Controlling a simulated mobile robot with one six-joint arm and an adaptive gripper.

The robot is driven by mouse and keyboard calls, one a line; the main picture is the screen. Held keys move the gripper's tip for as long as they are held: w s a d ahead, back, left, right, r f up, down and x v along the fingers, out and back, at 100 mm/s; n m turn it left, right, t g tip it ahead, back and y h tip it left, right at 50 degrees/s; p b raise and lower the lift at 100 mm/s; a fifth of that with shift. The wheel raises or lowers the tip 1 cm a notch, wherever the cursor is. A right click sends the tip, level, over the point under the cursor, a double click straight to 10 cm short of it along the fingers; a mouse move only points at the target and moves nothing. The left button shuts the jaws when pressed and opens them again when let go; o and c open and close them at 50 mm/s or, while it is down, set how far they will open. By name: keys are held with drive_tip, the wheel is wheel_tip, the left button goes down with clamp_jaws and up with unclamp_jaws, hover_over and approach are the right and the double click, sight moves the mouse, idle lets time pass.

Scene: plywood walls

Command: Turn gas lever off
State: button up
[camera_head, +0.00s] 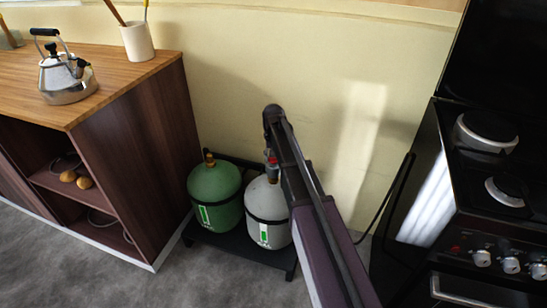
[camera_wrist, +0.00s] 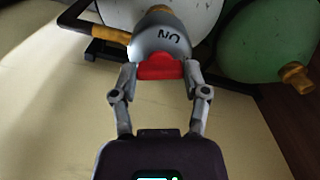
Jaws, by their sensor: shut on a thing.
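A white gas cylinder (camera_head: 266,220) with a green label stands on a low black stand. In the head view its valve top is largely hidden by my arm, with a bit of red (camera_head: 272,161) showing. In the wrist view, a grey regulator (camera_wrist: 160,38) marked "NO", upside down in this view, sits on the white cylinder (camera_wrist: 190,14). The red gas lever (camera_wrist: 161,67) is on the regulator's near side. My gripper (camera_wrist: 161,72) is shut on the red lever, with one finger at each end of it.
A green cylinder (camera_head: 215,192) with a brass valve stands left of the white one on the black stand (camera_head: 225,241). A wooden cabinet (camera_head: 140,140) with a kettle (camera_head: 66,72) is at left. A black stove (camera_head: 470,200) is at right, with a black hose (camera_head: 393,196) beside it.

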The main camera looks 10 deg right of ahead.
drive_tip(key=m, duration=0.4)
idle(0.4)
drive_tip(key=o, duration=1.2)
drive_tip(key=shift+c, duration=0.2)
